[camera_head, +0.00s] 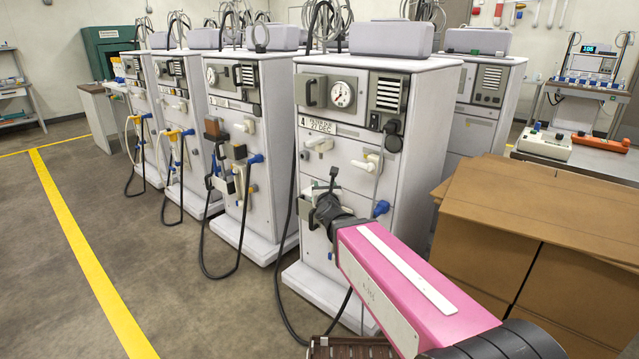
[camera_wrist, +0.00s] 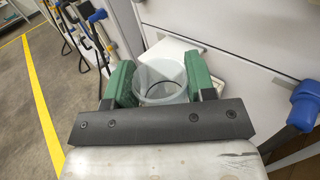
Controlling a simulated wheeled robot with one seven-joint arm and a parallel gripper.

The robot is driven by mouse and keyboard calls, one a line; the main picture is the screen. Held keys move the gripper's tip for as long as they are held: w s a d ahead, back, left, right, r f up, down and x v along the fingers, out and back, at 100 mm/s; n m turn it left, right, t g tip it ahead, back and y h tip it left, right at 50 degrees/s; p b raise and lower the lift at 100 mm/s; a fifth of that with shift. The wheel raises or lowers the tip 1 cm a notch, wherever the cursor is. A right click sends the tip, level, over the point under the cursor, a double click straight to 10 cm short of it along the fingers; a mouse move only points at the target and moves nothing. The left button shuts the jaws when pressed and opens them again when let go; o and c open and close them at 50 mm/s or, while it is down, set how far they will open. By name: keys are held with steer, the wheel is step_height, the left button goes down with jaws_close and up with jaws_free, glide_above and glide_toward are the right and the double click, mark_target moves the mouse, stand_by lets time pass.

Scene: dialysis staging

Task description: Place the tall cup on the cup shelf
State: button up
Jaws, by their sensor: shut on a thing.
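The cup (camera_wrist: 161,72) is clear, pale and round-rimmed, seen from above in the wrist view. My gripper (camera_wrist: 160,84) is shut on it, with one green finger pad on each side. A flat white ledge (camera_wrist: 172,49) shows behind and beside the cup, against the machine front; I cannot tell whether the cup touches it or whether it is the cup shelf. In the head view my gripper (camera_head: 326,203) is in front of the nearest white machine (camera_head: 345,150), at about mid-height. The cup is too small and covered to make out clearly there.
More white dialysis machines (camera_head: 237,120) stand in a row to the left, with hanging hoses. A blue connector (camera_wrist: 304,106) sticks out at the right of the wrist view. A cardboard box (camera_head: 500,240) stands close on the right. The floor at left (camera_head: 60,270) is clear.

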steer(key=shift+w+a+f, duration=0.35)
steer(key=shift+w+f, duration=0.15)
steer(key=shift+w, duration=2.5)
steer(key=shift+w+a+f, duration=0.4)
steer(key=shift+w+f, duration=0.1)
steer(key=shift+w, duration=2.45)
steer(key=shift+w+a+f, duration=0.35)
steer(key=shift+w+f, duration=0.15)
steer(key=shift+w, duration=2.5)
steer(key=shift+f, duration=0.25)
steer(key=shift+f, duration=0.2)
steer(key=o, duration=0.9)
steer(key=shift+r, duration=0.1)
